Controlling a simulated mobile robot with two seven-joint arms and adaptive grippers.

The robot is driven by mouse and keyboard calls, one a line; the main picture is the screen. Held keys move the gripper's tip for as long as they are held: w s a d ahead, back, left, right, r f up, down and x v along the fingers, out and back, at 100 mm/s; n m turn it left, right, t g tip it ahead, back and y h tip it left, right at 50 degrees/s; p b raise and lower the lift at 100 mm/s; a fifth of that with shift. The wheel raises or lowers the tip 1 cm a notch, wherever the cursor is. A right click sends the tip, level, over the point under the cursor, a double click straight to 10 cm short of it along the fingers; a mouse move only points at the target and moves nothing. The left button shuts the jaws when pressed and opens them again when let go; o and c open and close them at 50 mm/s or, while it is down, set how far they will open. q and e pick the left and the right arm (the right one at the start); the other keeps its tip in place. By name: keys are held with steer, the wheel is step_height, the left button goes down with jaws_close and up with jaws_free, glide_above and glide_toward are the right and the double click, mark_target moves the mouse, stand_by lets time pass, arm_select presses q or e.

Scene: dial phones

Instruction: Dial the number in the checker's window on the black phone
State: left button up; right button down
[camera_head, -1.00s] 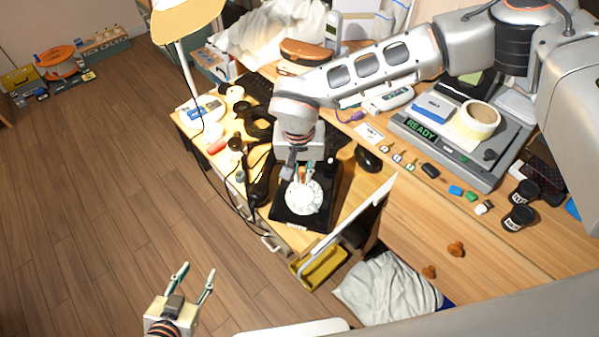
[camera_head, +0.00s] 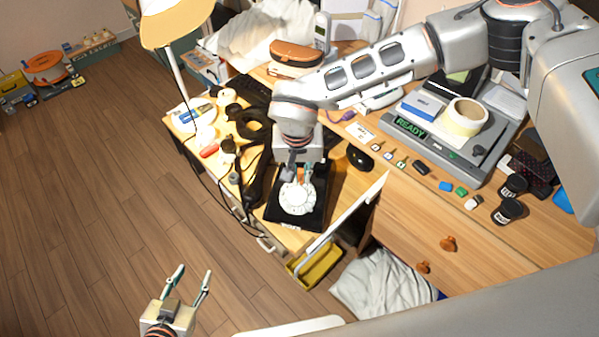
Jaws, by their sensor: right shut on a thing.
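The black phone (camera_head: 273,212) with its round white dial (camera_head: 298,198) stands on the wooden desk at the middle of the head view. A black handset-like shape (camera_head: 257,184) lies along its left side. My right gripper (camera_head: 301,178) points down at the upper part of the dial, its fingers shut on a small orange thing that is partly hidden. I cannot tell whether that thing touches the dial. The grey checker (camera_head: 470,163) is on the right-hand worktop; its window (camera_head: 411,127) reads READY in green. My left gripper (camera_head: 190,278) is open and empty over the floor.
A lamp (camera_head: 175,25) and black cables stand left of the phone. A black mouse (camera_head: 359,157) lies to its right. A white upright panel (camera_head: 345,214) and a yellow bin (camera_head: 314,267) are in front. Black cups (camera_head: 507,211) stand at the right.

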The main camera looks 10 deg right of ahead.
steer(key=shift+s+d, duration=0.25)
steer(key=shift+d, duration=0.1)
arm_select(q)
steer(key=shift+w+r, duration=0.65)
steer(key=shift+r, duration=0.15)
arm_select(e)
steer(key=shift+s+d, duration=0.1)
steer(key=shift+s+d+f+p, duration=0.1)
steer(key=shift+s+d+p, duration=0.2)
steer(key=shift+s+p, duration=0.15)
arm_select(q)
steer(key=shift+s, duration=0.4)
arm_select(e)
steer(key=shift+f, duration=0.1)
arm_select(q)
steer(key=shift+r, duration=0.1)
arm_select(e)
steer(key=shift+s+d+f, duration=0.1)
steer(key=shift+s+d, duration=0.05)
steer(key=shift+s, duration=0.4)
steer(key=shift+s+f+p, duration=0.25)
steer(key=shift+s+p, duration=0.1)
steer(key=shift+s, duration=0.2)
arm_select(q)
steer(key=shift+r, duration=0.35)
